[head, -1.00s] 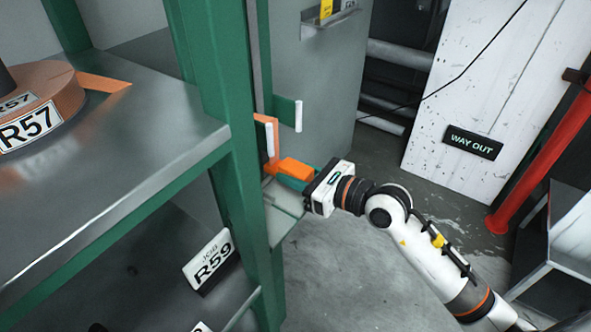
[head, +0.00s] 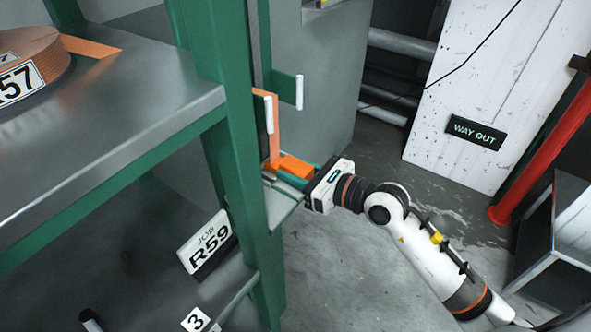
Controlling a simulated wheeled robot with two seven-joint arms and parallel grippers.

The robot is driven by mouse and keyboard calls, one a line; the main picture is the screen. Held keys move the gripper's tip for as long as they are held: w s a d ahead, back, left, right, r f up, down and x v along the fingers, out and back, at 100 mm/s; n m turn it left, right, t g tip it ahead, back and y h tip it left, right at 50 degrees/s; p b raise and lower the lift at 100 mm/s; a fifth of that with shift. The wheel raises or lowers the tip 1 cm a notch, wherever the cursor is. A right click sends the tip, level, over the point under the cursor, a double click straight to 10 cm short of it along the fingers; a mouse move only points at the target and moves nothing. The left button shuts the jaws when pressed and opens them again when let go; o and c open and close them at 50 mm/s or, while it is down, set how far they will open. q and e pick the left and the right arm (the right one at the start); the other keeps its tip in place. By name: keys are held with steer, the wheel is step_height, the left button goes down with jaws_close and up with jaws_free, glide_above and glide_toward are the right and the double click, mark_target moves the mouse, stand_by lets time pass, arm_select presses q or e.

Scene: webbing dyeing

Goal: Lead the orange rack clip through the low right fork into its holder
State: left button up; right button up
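The orange rack clip (head: 296,167) is a small block low beside the green rack post. Orange webbing (head: 274,130) rises from its left end, past the white-tipped low right fork (head: 268,115), partly hidden by the post. My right gripper (head: 304,174) reaches in from the right at the clip. A teal finger shows on the near side and another on the far side, looking spread apart around it. The holder (head: 284,208) seems to be the pale green ledge under the clip; the exact seating is hidden. My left gripper is not in view.
A second white-tipped fork (head: 299,92) sticks out above right. The green post (head: 228,150) and grey shelf (head: 120,140) with an orange roll (head: 35,72) stand left. Open floor lies under my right arm.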

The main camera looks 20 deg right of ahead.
steer(key=o, duration=0.5)
steer(key=shift+o, duration=0.2)
steer(key=shift+s, duration=0.1)
